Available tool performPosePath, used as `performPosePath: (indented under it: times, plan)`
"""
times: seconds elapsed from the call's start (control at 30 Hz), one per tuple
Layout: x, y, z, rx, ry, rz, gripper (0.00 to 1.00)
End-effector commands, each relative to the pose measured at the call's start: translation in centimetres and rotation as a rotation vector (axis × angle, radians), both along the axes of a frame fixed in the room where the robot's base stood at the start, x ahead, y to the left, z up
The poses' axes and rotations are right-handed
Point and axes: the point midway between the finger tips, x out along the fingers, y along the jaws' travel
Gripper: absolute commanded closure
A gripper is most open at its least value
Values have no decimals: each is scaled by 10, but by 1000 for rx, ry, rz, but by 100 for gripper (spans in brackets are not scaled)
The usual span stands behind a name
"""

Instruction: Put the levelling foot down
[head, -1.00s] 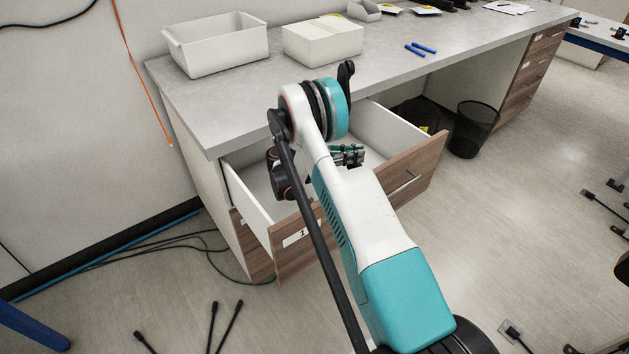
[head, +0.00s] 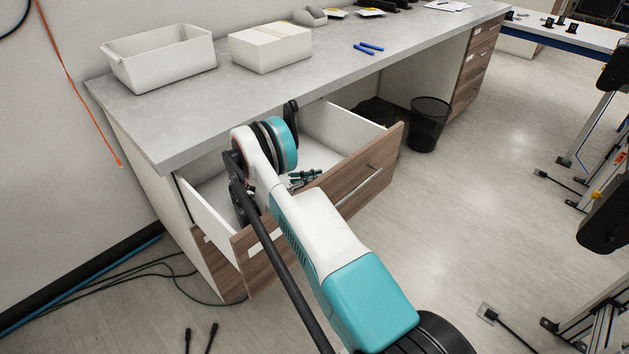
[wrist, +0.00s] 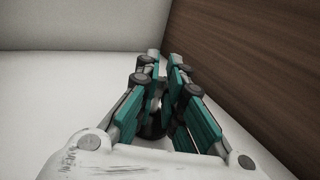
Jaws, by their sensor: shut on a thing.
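My gripper (wrist: 164,75) is shut on the levelling foot (wrist: 153,126), a dark thing that shows only in part between the teal fingers in the wrist view. In the head view my gripper (head: 304,178) is low in the open drawer (head: 325,132), near the inside of its wooden front. The drawer has white walls and a pale bottom. The wrist view shows the bare pale bottom (wrist: 70,85) and the brown drawer front (wrist: 250,70) close to the fingers. I cannot tell whether the foot touches the bottom.
The grey desk top (head: 200,110) overhangs the back of the drawer. On it stand an open white bin (head: 160,62), a pale closed box (head: 270,50) and blue pens (head: 368,47). A black mesh bin (head: 428,125) stands on the floor right of the drawer.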

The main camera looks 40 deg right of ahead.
Motion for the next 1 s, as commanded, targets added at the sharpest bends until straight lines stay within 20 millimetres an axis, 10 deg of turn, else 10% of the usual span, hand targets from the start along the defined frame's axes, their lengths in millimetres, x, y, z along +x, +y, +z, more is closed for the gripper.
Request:
performPosePath:
  times: [0.17, 0.27, 0.67, 1.0]
  plan:
    - [0, 0, -2, 0, 0, 0, 100]
    - [0, 0, -1, 0, 0, 0, 71]
    - [0, 1, 1, 0, 0, 1, 71]
    - [23, 47, 3, 0, 1, 3, 71]
